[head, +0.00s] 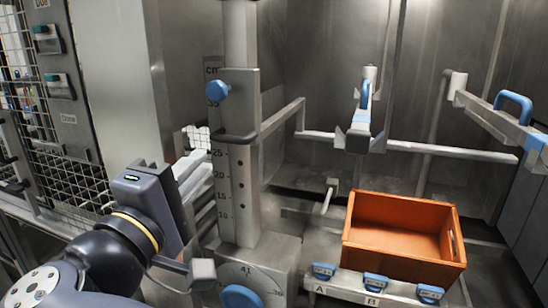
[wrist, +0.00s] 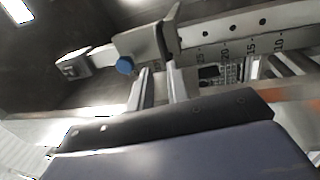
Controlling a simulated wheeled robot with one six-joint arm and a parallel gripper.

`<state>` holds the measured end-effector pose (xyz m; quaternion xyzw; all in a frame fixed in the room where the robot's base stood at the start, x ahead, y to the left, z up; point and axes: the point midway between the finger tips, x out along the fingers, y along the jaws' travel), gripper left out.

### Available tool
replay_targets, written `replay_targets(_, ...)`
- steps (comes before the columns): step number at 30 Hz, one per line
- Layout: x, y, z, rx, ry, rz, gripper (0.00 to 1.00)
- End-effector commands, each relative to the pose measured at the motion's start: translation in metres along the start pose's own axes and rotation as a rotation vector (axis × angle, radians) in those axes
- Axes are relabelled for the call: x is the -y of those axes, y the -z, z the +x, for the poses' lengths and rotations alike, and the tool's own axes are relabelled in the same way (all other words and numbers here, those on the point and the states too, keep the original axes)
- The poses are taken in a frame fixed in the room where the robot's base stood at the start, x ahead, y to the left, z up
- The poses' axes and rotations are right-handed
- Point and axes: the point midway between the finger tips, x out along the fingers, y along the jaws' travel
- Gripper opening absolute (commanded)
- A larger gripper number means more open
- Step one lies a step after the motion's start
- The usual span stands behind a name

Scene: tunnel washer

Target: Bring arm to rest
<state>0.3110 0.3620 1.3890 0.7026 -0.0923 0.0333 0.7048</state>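My gripper (wrist: 160,78) shows in the wrist view with its two grey fingers apart and nothing seen between them. In the head view my arm reaches in from the lower left. Its light grey fingers (head: 192,170) point up and right, close to the left side of the upright scale post (head: 235,190); I cannot tell whether they touch it. The post and its blue knob (wrist: 125,65) lie beyond the fingers in the wrist view.
An open, empty orange crate (head: 367,252) stands right of the post, behind blue-tabbed clips. A blue-handled bar (head: 510,128) juts in at the right. A mesh panel (head: 80,190) is at the left. A dial (head: 262,272) sits below the post.

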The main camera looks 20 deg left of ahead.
Motion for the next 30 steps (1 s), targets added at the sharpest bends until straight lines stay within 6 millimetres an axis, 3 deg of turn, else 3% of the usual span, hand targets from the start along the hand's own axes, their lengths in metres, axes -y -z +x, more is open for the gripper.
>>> replay_targets(18, -0.001, -0.001, 0.096, 0.004, 0.001, -0.002, 0.17)
replay_targets(22, 0.000, -0.001, 0.104, 0.003, 0.000, -0.001, 0.17)
replay_targets(30, 0.006, -0.001, 0.102, 0.001, 0.001, -0.001, 0.17)
